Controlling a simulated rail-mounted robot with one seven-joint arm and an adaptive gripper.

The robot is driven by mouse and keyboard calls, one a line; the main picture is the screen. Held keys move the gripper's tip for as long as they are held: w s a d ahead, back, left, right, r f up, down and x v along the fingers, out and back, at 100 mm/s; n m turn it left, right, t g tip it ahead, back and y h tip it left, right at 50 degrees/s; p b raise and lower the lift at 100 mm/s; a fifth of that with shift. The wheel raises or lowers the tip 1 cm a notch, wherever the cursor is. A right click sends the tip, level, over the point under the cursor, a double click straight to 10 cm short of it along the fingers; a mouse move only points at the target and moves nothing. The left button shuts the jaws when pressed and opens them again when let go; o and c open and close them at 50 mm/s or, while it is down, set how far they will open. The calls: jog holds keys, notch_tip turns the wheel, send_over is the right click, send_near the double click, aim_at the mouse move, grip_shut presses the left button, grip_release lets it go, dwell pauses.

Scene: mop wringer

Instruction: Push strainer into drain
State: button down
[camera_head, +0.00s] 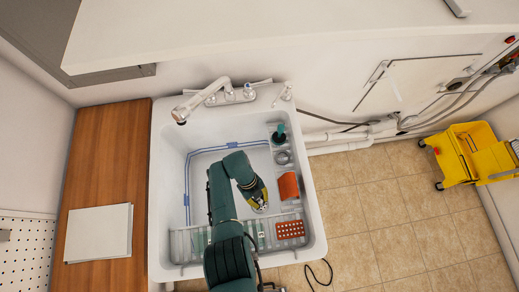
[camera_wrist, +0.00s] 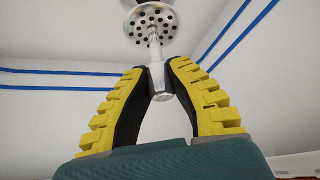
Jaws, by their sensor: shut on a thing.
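The strainer (camera_wrist: 153,24) shows in the wrist view as a round metal disc with holes and a central metal stem. My gripper (camera_wrist: 158,82), with yellow ridged fingers and dark pads, is shut on the lower end of that stem. The perforated disc lies beyond the fingertips. In the head view my gripper (camera_head: 259,199) is down inside the white sink (camera_head: 160,150). The strainer is hidden there by my arm and gripper. The drain cannot be made out in either view.
Blue lines (camera_head: 187,195) run along the basin. Along its right side are a green item (camera_head: 279,135), a metal ring (camera_head: 283,157) and an orange block (camera_head: 288,187). A red perforated piece (camera_head: 290,229) sits near the front. A faucet (camera_head: 205,98) overhangs the back.

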jog(key=shift+w+a, duration=0.1)
jog(key=shift+w, duration=0.05)
jog(key=shift+f+b, duration=2.2)
jog(key=shift+b, duration=0.3)
jog(key=shift+f+b, duration=1.2)
jog(key=c, duration=1)
grip_release()
jog(key=shift+c, duration=0.2)
jog(key=v, duration=1.2)
jog(key=shift+a, duration=0.1)
